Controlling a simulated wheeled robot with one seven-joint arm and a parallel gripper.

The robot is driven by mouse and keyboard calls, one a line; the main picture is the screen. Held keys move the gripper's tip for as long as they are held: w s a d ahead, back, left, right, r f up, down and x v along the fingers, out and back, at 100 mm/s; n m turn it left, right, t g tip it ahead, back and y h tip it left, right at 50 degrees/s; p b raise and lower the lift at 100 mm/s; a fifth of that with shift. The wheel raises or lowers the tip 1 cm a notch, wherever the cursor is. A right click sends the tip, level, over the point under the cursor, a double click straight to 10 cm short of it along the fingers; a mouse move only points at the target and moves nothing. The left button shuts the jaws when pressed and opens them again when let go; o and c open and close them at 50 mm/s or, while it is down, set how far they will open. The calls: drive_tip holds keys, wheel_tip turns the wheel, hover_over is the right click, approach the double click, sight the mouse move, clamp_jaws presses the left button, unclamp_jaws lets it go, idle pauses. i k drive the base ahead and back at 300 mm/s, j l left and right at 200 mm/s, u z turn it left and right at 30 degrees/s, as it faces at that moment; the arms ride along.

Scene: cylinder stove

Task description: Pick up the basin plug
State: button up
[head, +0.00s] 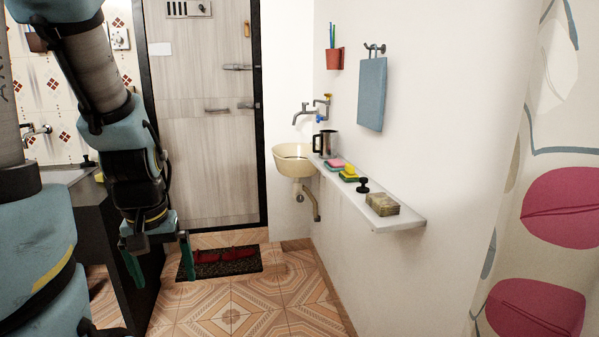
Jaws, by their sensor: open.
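A small black plug with a knob on top (363,185) stands on the narrow white wall shelf (400,220), between the sponges and a tan block. It appears to be the basin plug. My gripper (160,262) is in the left part of the head view, pointing down with its two green fingers apart and nothing between them. It is well to the left of the shelf and apart from the plug. The cream basin (293,160) is on the wall at the far end of the shelf.
On the shelf are a steel mug (325,144), colored sponges (349,171) and a tan block (382,204). A blue cloth (371,94) hangs above. A dark mat (222,263) lies by the door. A similar black knob (87,161) is on the left counter. The tiled floor between is clear.

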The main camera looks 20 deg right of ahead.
sight(362, 189)
drive_tip(key=i+l, duration=0.2)
drive_tip(key=l, duration=0.15)
drive_tip(key=i+l, duration=0.2)
drive_tip(key=l, duration=0.15)
drive_tip(key=i+l, duration=0.2)
drive_tip(key=l, duration=0.15)
drive_tip(key=i+l, duration=0.2)
drive_tip(key=l, duration=0.15)
